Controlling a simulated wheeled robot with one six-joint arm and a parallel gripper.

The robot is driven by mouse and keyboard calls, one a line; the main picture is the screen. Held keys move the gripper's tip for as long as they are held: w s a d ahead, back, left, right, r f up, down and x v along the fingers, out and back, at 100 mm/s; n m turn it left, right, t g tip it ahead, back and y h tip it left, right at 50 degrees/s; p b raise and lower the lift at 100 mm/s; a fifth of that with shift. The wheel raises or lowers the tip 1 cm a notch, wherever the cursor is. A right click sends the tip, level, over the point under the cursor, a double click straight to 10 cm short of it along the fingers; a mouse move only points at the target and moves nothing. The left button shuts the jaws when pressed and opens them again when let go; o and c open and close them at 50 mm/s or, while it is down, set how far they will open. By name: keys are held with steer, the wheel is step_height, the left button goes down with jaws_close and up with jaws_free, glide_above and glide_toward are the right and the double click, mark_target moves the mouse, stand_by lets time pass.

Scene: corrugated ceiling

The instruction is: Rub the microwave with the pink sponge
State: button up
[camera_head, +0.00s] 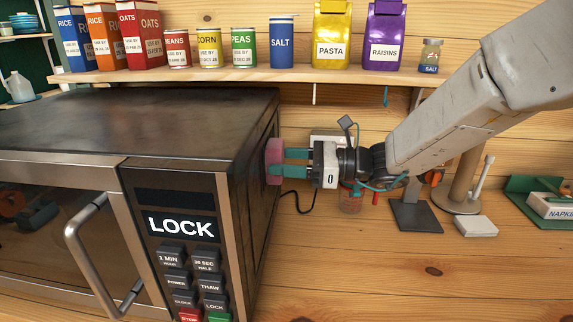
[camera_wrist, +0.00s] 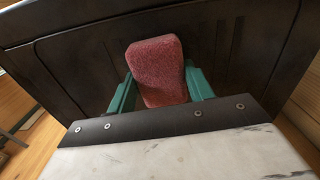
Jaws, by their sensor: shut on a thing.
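The pink sponge (camera_head: 274,160) is held between the green fingers of my gripper (camera_head: 290,161), at the right side of the microwave (camera_head: 245,165). In the wrist view the sponge (camera_wrist: 158,68) stands between the two fingers of my gripper (camera_wrist: 160,90), in front of the dark side panel of the microwave (camera_wrist: 75,70). The sponge looks to be at or against that panel; exact contact is hard to tell. The microwave's door, handle and keypad face front in the head view.
A wall shelf (camera_head: 190,75) with cartons, cans and bags runs above the microwave. A paper-towel stand (camera_head: 466,180) and a napkin box (camera_head: 549,200) are at the right. A dark cable (camera_head: 298,200) lies behind my gripper. The wooden counter (camera_head: 400,275) in front is clear.

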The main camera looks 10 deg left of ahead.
steer(key=shift+w, duration=3.6)
steer(key=shift+s+d, duration=0.1)
steer(key=shift+s, duration=6.05)
glide_toward(262, 173)
steer(key=shift+w, duration=0.2)
